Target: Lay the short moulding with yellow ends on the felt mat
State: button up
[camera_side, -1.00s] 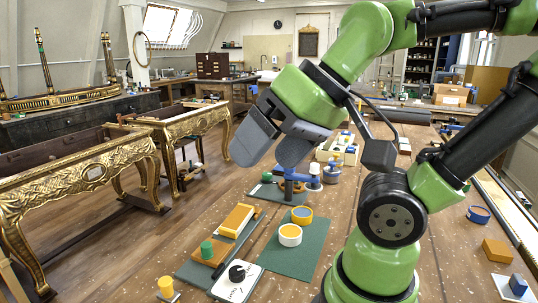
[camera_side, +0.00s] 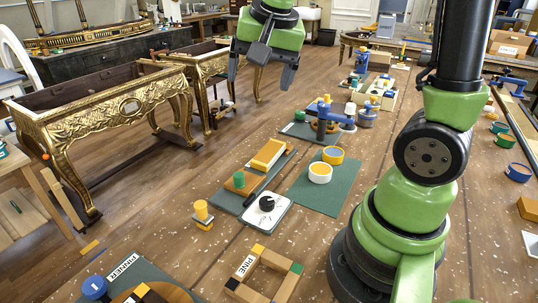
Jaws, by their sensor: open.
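Several short wooden mouldings lie in an open square (camera_side: 284,262) at the near edge of the bench. The left moulding, lettered PINE (camera_side: 245,266), shows yellow at its far end and its near end; I cannot tell for sure that both ends are painted. Another end in the square is green. Dark green mats lie on the bench: one under two round tins (camera_side: 300,190), one under a yellow block (camera_side: 222,198), one at the near left (camera_side: 140,268). I cannot tell which is felt. My gripper (camera_side: 262,76) is open and empty, high up, far from the mouldings.
A white card with a black knob (camera_side: 280,217) and a yellow-topped stamp (camera_side: 201,212) stand between. A blue stand (camera_side: 322,120) and small boxes (camera_side: 380,90) are farther back. Gilt console frames (camera_side: 110,100) stand left. Bare bench surrounds the square.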

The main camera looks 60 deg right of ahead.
jog(key=w+d+f+m+g+h, duration=0.15)
jog(key=w+d+f+m, duration=0.25)
jog(key=w+d+f, duration=0.4)
jog(key=m+g, duration=0.2)
jog(key=m, duration=0.1)
send_near(269, 151)
jog(key=x, duration=0.3)
jog(key=shift+w+a+f, duration=0.15)
jog(key=shift+f, duration=0.3)
jog(key=shift+x, duration=2.75)
jog(key=shift+c, duration=0.4)
jog(key=c, duration=1)
jog(key=shift+r, duration=0.15)
